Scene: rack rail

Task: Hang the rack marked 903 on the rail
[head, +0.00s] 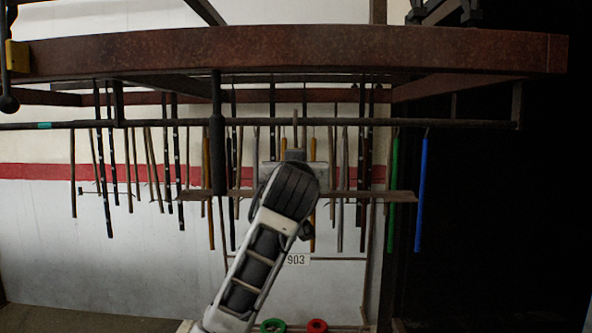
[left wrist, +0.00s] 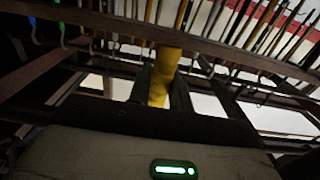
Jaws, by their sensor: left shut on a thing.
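The rack marked 903 shows in the head view by its white label (head: 297,259), on a thin crossbar low in the middle. My arm hides much of the rack. The rail (head: 450,124) is a dark round rod running across under the rusty beam. My left gripper (head: 291,156) is in front of the rack's middle, a little below the rail, shut on the rack. In the left wrist view a yellow upright (left wrist: 166,72) stands by the dark fingers (left wrist: 160,98). Whether the rack touches the rail cannot be told. My right gripper is not in view.
A rusty beam (head: 300,50) crosses above the rail. Many dark and coloured rods hang around, with a green rod (head: 392,190) and a blue rod (head: 421,195) at the right. Green (head: 273,325) and red (head: 317,325) round things sit at the bottom.

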